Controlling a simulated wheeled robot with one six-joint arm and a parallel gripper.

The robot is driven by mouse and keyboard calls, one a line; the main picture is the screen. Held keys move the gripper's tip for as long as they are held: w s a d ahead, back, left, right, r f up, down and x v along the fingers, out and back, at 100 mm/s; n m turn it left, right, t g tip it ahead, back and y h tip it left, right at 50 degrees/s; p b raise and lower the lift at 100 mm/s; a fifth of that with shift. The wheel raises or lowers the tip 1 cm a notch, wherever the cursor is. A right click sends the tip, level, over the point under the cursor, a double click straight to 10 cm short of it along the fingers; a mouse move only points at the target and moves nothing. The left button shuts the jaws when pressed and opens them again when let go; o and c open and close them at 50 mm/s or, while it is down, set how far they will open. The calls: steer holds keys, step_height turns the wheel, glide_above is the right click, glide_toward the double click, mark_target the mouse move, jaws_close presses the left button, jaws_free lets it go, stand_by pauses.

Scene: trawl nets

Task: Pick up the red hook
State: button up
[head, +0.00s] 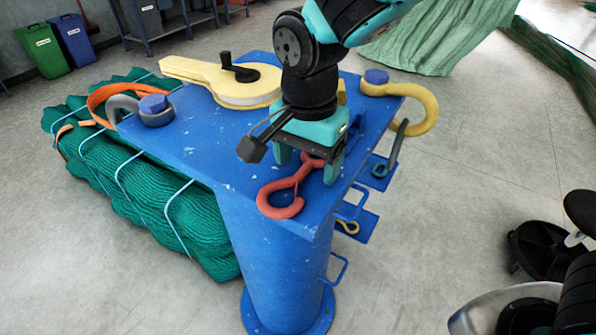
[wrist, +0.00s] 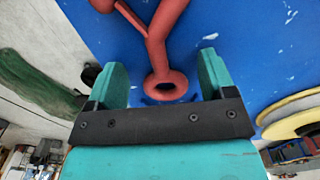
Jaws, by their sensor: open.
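The red hook (head: 284,201) lies on the blue table top near its front corner, its curved end toward the front. In the wrist view its eye end (wrist: 165,84) sits between the two teal fingers, with its shank (wrist: 158,45) running up and away. My gripper (head: 308,166) is open and points down over the hook's eye end. In the wrist view my gripper (wrist: 164,82) shows a gap on both sides of the eye, and no finger visibly touches it. The gripper partly hides the hook's far end in the head view.
A grey hook (head: 391,150) hangs at the right side. A green net bundle (head: 140,185) lies left of the table. Floor to the right is partly clear.

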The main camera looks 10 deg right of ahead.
jaws_close()
steer(key=shift+r, duration=0.15)
